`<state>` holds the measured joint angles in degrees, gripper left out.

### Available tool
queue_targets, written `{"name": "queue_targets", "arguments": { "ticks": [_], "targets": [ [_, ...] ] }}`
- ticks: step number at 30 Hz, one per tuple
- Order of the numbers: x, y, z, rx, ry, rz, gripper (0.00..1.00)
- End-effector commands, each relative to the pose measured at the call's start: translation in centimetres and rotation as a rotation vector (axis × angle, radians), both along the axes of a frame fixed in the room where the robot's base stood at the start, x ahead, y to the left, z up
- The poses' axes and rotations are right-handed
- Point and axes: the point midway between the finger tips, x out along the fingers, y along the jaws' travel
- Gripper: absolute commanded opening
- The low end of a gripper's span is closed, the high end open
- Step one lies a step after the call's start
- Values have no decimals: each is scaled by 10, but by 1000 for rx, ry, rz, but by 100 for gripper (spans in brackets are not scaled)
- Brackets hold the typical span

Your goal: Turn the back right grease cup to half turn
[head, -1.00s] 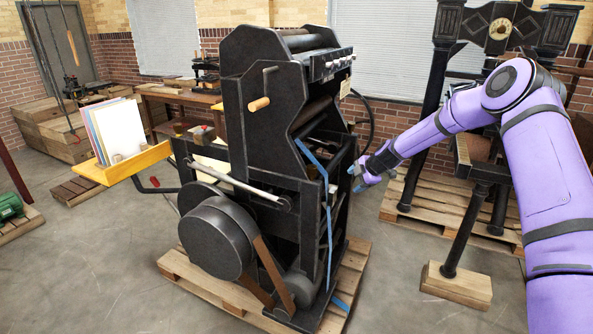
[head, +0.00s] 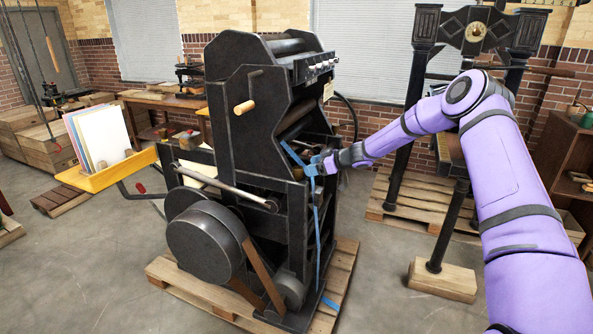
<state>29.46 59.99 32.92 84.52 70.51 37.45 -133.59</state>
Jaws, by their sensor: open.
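The black printing press (head: 232,130) stands on a wooden pallet in the middle of the head view. My purple arm reaches in from the right. My gripper (head: 312,164), with light blue fingers, is at the press's right side, below the rollers and in front of the blue strap in the picture. Its fingers are apart, with nothing seen between them. I cannot tell whether they touch the press. I cannot make out the back right grease cup; it may be hidden by the gripper or too small to see.
A blue strap (head: 317,235) hangs down the press's right side. A wood-handled crank (head: 244,107) sticks out at its side, above a large drum (head: 205,242). A paper tray (head: 95,180) juts out left. Another black press (head: 425,70) stands behind my arm. The floor at front left is clear.

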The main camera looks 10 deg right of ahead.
Motion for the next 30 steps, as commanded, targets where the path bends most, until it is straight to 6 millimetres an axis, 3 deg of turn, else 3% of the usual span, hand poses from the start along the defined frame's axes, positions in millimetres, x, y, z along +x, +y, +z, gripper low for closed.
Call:
{"name": "queue_targets", "arguments": {
  "ticks": [9,24,26,30],
  "targets": [
    [27,40,-20,0,0,2,68],
    [35,51,-25,-1,-1,0,68],
    [35,51,-25,-1,-1,0,57],
    [35,51,-25,-1,-1,0,25]
  ]
}}
